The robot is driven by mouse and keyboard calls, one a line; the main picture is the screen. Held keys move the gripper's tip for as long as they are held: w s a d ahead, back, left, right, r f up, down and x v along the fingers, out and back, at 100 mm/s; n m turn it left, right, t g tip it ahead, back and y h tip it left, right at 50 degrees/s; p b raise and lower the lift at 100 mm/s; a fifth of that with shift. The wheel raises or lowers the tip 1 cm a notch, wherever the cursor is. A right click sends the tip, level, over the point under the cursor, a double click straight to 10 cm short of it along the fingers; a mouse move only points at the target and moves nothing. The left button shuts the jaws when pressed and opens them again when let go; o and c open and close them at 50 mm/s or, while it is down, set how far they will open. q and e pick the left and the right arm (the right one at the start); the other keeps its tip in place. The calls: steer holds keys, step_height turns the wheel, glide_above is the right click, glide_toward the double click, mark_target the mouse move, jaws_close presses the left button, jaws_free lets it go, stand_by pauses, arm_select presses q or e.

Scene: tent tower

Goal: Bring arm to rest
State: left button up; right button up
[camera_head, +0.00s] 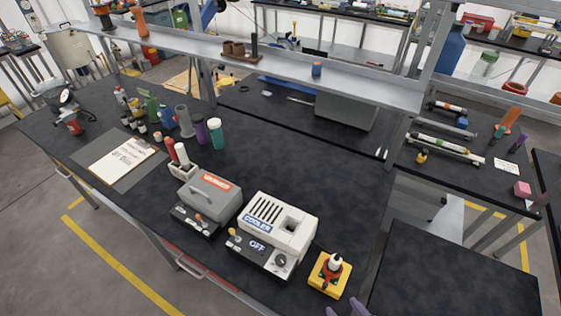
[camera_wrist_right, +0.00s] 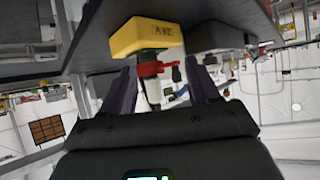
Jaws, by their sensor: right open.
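My right gripper (camera_head: 347,310) just shows at the bottom edge of the head view, below the yellow block. In the right wrist view my right gripper (camera_wrist_right: 159,70) is open, with its two dark fingers apart and nothing clasped between them. A yellow block marked AIR (camera_wrist_right: 140,38) appears upside down beyond the fingertips, with a red handle (camera_wrist_right: 151,69) seen between them. In the head view the yellow block (camera_head: 322,284) stands on the bench's front right part, apart from the fingertips. My left gripper is not in view.
A white cooler (camera_head: 303,222) marked OFF and a grey heater (camera_head: 210,191) stand left of the yellow block on the black bench (camera_head: 290,155). A clipboard (camera_head: 122,160), bottles and tubes are farther left. A metal shelf (camera_head: 290,73) crosses above the bench's back. The bench's middle is clear.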

steer(key=s+d+m+g+h+p, duration=0.2)
steer(key=s+d+g+h, duration=0.2)
steer(key=s+d+g, duration=0.45)
step_height(320, 180, up, 22)
steer(key=s+a+t+p, duration=0.1)
steer(key=a+p, duration=0.1)
steer(key=p, duration=2)
steer(key=shift+s+a, duration=0.2)
steer(key=shift+a, duration=0.1)
